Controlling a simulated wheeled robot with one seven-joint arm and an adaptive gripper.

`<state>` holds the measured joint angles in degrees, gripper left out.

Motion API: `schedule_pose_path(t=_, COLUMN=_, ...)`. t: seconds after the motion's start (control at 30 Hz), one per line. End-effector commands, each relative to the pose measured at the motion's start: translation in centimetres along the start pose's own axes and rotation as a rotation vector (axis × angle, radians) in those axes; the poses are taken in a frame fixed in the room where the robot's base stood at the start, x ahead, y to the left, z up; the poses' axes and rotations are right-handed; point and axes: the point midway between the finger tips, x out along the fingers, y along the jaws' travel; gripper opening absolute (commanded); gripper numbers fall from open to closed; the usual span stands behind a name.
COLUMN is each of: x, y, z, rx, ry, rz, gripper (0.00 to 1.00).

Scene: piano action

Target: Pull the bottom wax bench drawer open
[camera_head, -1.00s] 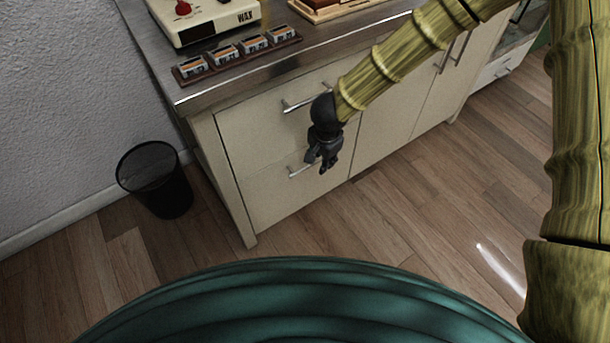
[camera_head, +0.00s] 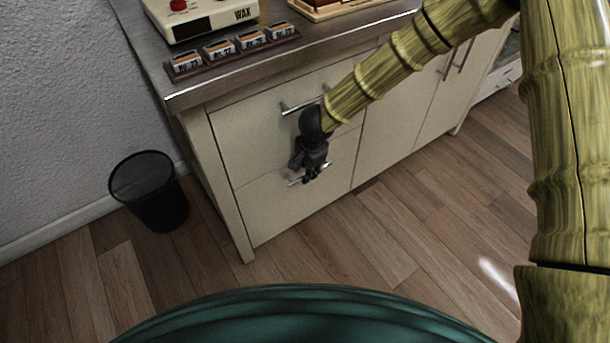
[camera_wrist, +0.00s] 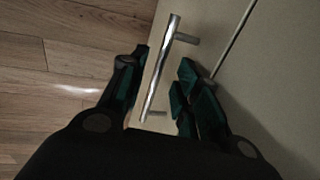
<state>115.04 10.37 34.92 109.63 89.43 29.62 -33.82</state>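The bottom wax bench drawer (camera_head: 265,208) is a cream front low on the bench, and it looks shut. Its silver bar handle (camera_head: 293,183) is partly hidden by my gripper (camera_head: 308,174). In the wrist view the handle (camera_wrist: 160,68) runs between the two green-padded fingers of my gripper (camera_wrist: 161,72). The fingers are open, one on each side of the bar, with gaps visible. I cannot tell whether either finger touches it.
The upper drawer (camera_head: 255,135) has its own bar handle (camera_head: 300,105) just above my gripper. A black mesh bin (camera_head: 150,192) stands left of the bench. A wax heater (camera_head: 205,18) and small labelled tins (camera_head: 218,48) sit on top. The wood floor (camera_head: 330,235) in front is clear.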

Motion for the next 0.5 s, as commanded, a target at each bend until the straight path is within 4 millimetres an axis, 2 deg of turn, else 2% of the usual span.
schedule_pose_path(t=0.03, x=0.8, y=0.1, z=0.1, rx=-0.001, ry=0.0, rz=0.002, gripper=0.32)
schedule_pose_path(t=0.2, x=2.0, y=0.0, z=0.1, rx=-0.001, ry=0.0, rz=0.0, gripper=0.32)
schedule_pose_path(t=0.5, x=2.2, y=0.0, z=0.0, rx=-0.001, ry=-0.001, rz=0.0, gripper=0.32)
